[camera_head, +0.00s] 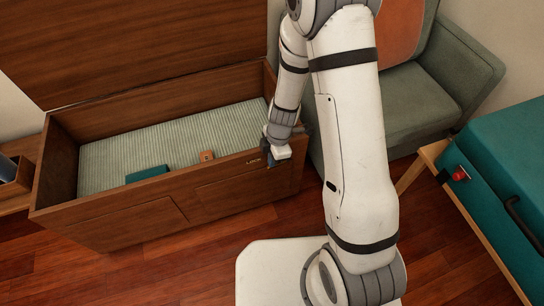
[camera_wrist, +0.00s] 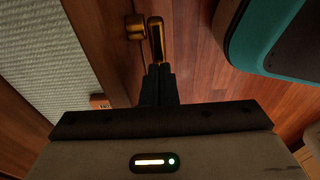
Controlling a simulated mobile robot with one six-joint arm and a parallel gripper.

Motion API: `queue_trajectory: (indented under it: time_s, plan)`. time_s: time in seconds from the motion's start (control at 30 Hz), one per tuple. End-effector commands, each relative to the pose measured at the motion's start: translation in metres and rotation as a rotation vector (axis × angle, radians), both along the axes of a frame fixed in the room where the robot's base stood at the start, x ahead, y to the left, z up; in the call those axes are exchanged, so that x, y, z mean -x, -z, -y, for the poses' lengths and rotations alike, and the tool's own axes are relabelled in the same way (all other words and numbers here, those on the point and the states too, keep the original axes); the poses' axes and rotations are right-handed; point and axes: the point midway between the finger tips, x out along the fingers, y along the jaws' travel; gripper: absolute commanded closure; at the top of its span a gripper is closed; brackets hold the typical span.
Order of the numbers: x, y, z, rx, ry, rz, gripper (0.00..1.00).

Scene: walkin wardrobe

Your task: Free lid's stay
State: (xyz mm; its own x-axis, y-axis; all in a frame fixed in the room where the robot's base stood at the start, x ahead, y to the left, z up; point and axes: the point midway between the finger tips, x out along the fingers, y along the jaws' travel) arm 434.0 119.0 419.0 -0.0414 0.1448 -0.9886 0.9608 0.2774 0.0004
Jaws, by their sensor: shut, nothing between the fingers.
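The wooden chest (camera_head: 120,219) has its lid (camera_head: 150,45) raised at the back. In the wrist view, a brass bracket (camera_wrist: 135,26) is on the chest's wood, with an upright brass lever (camera_wrist: 157,38) beside it. I take these to be part of the stay. My gripper (camera_wrist: 158,70) is shut and empty, its fingertips just below the lever's lower end; I cannot tell whether they touch it. In the head view my gripper (camera_head: 273,160) is at the chest's front right corner, and the brass parts cannot be made out there.
The chest's striped lining (camera_head: 180,138) holds a teal item (camera_head: 147,173) and a small orange block (camera_head: 207,155). A green armchair (camera_head: 425,103) stands behind to the right. A teal case (camera_head: 515,160) lies on a wooden stand at right.

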Motion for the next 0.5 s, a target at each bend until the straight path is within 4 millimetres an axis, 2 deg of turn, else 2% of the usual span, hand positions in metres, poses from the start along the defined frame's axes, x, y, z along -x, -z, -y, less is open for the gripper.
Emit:
queue_trajectory:
  time_s: [0.5]
  plan:
    - [0.0008, 0.0023, -0.0025, 0.059, -0.002, 0.016, 1.00]
